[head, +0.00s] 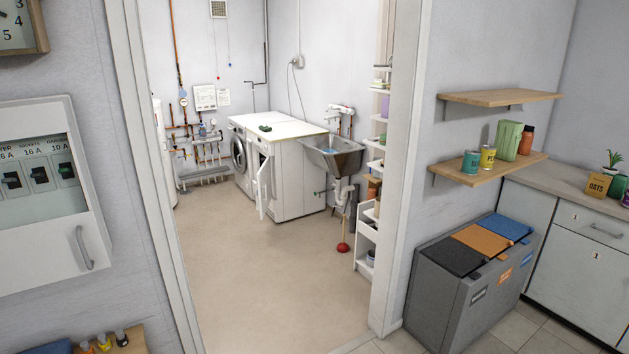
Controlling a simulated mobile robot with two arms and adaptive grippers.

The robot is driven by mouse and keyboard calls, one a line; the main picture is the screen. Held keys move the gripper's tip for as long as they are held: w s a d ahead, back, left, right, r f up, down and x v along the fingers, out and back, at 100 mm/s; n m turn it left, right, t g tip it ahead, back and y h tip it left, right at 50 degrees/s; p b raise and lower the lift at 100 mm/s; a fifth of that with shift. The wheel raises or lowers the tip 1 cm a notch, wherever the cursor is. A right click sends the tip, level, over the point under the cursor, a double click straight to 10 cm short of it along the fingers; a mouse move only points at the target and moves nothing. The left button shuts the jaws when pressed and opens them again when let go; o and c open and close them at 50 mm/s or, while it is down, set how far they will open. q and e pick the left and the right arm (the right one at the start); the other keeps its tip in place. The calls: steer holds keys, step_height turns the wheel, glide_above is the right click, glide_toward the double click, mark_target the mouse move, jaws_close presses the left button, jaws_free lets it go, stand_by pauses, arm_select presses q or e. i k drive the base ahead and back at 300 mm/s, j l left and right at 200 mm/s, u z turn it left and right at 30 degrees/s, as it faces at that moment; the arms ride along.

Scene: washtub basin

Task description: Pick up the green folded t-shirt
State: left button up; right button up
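A small dark green item (265,128) lies on the white top of the washing machines in the room beyond the doorway. It may be the folded green t-shirt, but it is too small to tell. Neither of my grippers shows in the head view.
An open doorway leads to clear beige floor (270,270). Beyond it stand machines with an open white door (262,190), a metal sink (335,157), a red plunger (343,247) and a white shelf (365,240). Grey bins (440,295) stand right of the doorway.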

mark_target(265, 128)
steer(key=i+l+z, duration=0.1)
steer(key=i, duration=1.15)
steer(key=i+l+z, duration=0.1)
steer(key=i, duration=1.1)
steer(key=i+j+z, duration=0.15)
steer(key=i+j, duration=1.8)
steer(key=j, duration=0.15)
steer(key=i+j, duration=0.3)
steer(key=i+j+z, duration=0.1)
steer(key=i+j, duration=0.25)
steer(key=j, duration=0.2)
steer(key=i+j, duration=0.25)
steer(key=j, duration=0.2)
steer(key=i+j, duration=0.3)
steer(key=j, duration=0.2)
steer(key=i+j, duration=0.2)
steer(key=j, duration=0.15)
steer(key=i+j, duration=0.15)
steer(key=j, duration=0.2)
steer(key=i+j+z, duration=0.1)
steer(key=j, duration=0.25)
steer(key=i+j, duration=0.4)
steer(key=j, duration=0.3)
steer(key=i+j, duration=0.15)
steer(key=j, duration=0.2)
steer(key=i+j+z, duration=0.1)
steer(key=j, duration=0.25)
steer(key=i, duration=0.1)
